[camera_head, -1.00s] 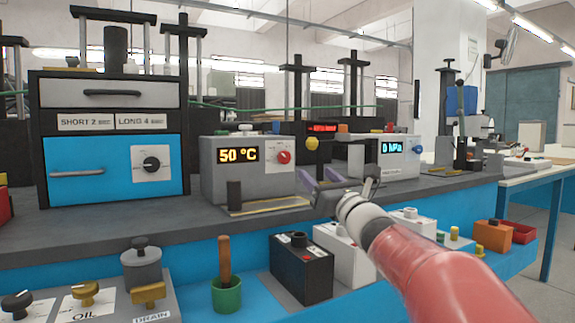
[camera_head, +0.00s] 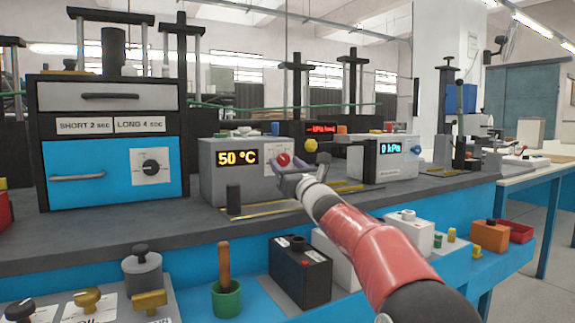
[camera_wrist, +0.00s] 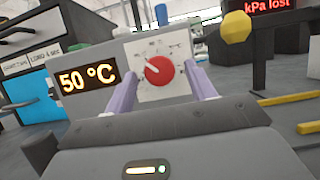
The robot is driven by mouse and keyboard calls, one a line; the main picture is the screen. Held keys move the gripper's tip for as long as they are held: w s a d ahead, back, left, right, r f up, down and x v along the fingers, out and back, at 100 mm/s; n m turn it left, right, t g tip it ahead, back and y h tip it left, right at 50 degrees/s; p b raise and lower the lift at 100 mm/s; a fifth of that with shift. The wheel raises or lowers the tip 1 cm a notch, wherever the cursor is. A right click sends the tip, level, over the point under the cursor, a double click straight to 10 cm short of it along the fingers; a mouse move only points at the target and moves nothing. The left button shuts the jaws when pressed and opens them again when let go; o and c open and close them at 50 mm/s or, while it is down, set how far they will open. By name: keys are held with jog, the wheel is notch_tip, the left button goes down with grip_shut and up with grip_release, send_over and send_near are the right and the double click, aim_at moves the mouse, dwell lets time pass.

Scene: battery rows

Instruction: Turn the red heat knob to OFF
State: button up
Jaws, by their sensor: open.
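The red heat knob (camera_head: 284,159) is on a white dial plate on the front of a grey heater box (camera_head: 240,186), right of its display reading 50 °C. In the wrist view the red knob (camera_wrist: 159,70) shows a pale pointer mark aimed up and left; the dial lettering is too small to read. My gripper (camera_head: 282,172) is in front of the box. In the wrist view its two purple fingers (camera_wrist: 162,88) are apart, one on each side of the knob in the picture. I cannot tell whether they touch it.
A yellow knob (camera_head: 311,145) stands right of the heater box, with a 0 kPa unit (camera_head: 383,158) beyond. A black post (camera_head: 233,198) stands on the bench in front of the box. A black-and-blue cabinet (camera_head: 110,177) is at left.

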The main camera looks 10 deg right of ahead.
jog(key=shift+c, duration=0.4)
jog(key=c, duration=0.9)
jog(key=shift+n+y, duration=0.3)
jog(key=shift+n, duration=0.3)
jog(key=n, duration=0.1)
jog(key=n+g+y, duration=0.1)
jog(key=n, duration=0.1)
jog(key=n+y, duration=0.1)
jog(key=n, duration=0.1)
jog(key=shift+d+g+b, duration=0.25)
jog(key=shift+g+b, duration=0.05)
jog(key=shift+b, duration=0.05)
jog(key=shift+w+d+r+n+g+y+p, duration=0.1)
jog(key=shift+n+g+y, duration=0.25)
jog(key=shift+n, duration=0.7)
jog(key=shift+s+a+n+g+y+p, duration=0.15)
jog(key=shift+n+g+y, duration=0.25)
jog(key=shift+n, duration=0.7)
jog(key=shift+w+d+r+n+g+y+p, duration=0.15)
jog(key=shift+n+g+y, duration=0.2)
jog(key=shift+n, duration=0.7)
jog(key=shift+f, duration=0.1)
